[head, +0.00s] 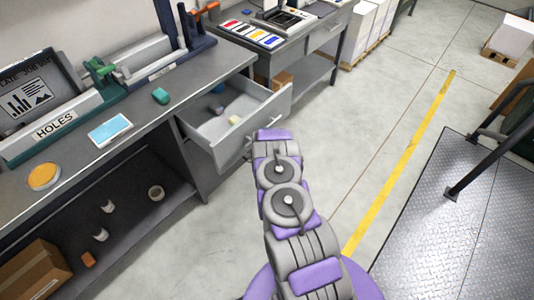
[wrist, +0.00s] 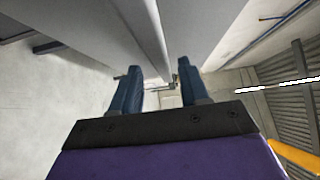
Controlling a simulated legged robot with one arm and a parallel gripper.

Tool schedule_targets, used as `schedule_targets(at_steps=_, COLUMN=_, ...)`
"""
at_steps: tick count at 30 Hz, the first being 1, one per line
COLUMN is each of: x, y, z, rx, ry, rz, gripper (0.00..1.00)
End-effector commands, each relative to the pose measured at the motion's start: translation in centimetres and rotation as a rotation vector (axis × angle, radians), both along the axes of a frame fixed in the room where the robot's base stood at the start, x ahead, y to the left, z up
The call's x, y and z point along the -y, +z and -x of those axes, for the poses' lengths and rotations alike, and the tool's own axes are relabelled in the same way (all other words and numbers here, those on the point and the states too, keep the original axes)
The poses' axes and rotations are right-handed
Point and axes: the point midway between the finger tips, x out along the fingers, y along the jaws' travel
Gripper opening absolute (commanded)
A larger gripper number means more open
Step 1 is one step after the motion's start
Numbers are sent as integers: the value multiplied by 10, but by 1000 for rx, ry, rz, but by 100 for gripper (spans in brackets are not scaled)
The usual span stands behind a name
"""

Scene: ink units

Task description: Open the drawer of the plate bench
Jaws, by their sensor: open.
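The grey plate bench (head: 160,115) stands at the left in the head view. Its drawer (head: 258,125) is pulled out at the bench's right end, and its inside shows. Inside lie a pale yellow block (head: 234,119) and dark small items (head: 217,109). My arm reaches to the drawer's front, by its right half; its forearm hides my gripper in the head view. In the wrist view my gripper (wrist: 158,85) has two blue fingers apart, with a grey panel above them. I cannot tell whether the handle is between the fingers.
A second bench (head: 290,40) with ink swatches stands behind. The floor right of the drawer is clear up to a yellow line (head: 400,165) and a metal platform (head: 440,230).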

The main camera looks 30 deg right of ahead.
Motion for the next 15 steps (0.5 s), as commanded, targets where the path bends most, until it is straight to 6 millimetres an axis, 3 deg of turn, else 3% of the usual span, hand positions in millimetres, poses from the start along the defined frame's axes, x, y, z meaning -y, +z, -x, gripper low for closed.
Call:
schedule_targets(at_steps=12, x=-35, y=0, z=74, rx=-9, ry=0, rz=-4, gripper=45)
schedule_targets(at_steps=15, x=-39, y=1, z=81, rx=-7, ry=1, rz=-4, gripper=45)
